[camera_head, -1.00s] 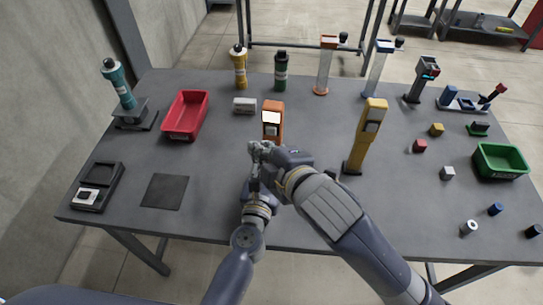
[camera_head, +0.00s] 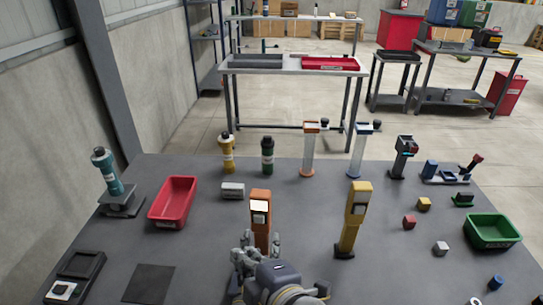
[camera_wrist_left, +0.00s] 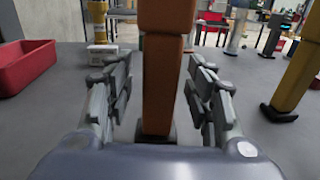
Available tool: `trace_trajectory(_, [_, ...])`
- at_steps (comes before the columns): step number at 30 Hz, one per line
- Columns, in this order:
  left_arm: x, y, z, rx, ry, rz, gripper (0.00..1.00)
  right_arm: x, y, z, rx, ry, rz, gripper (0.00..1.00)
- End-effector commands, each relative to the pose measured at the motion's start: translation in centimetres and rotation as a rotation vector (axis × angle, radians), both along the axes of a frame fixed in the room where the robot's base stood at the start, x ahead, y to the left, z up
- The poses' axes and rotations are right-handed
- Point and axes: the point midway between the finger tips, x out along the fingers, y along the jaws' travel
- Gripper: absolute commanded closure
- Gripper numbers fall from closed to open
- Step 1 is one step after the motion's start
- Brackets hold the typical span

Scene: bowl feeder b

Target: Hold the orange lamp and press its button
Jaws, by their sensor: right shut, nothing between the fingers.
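The orange lamp (camera_head: 260,225) stands upright on the table, with a bright white panel and a darker patch below it on its front. In the left wrist view the orange lamp's stem (camera_wrist_left: 163,75) is between the fingers of my left gripper (camera_wrist_left: 160,95). These fingers are open, with a visible gap on both sides.
A yellow lamp (camera_head: 353,220) stands to the right. A red bin (camera_head: 174,203) and a grey block (camera_head: 233,190) are to the left. A green bin (camera_head: 493,231) and several small blocks are at the right. Bottles and clear columns line the back edge.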

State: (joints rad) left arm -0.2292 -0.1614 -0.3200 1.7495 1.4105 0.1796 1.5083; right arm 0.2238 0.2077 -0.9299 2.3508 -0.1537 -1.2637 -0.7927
Motion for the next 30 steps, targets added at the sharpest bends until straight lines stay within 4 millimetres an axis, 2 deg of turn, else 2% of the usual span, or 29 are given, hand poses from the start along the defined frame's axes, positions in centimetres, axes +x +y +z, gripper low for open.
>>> trace_trajectory(11, [-0.5,0.0,0.1,0.0,-0.002,-0.001,0.47,0.0,0.0,0.0,0.0,0.0,0.0,1.0])
trace_trajectory(14, [-1.7,0.2,0.1,0.002,-0.001,-0.001,0.47,0.0,0.0,0.0,0.0,0.0,0.0,1.0])
trace_trajectory(24, [-8.8,0.9,0.0,0.004,0.0,-0.003,0.47,0.0,0.0,0.0,0.0,0.0,0.0,1.0])
trace_trajectory(30, [-11.3,1.2,0.1,0.002,-0.001,-0.001,0.47,0.0,0.0,0.0,0.0,0.0,0.0,1.0])
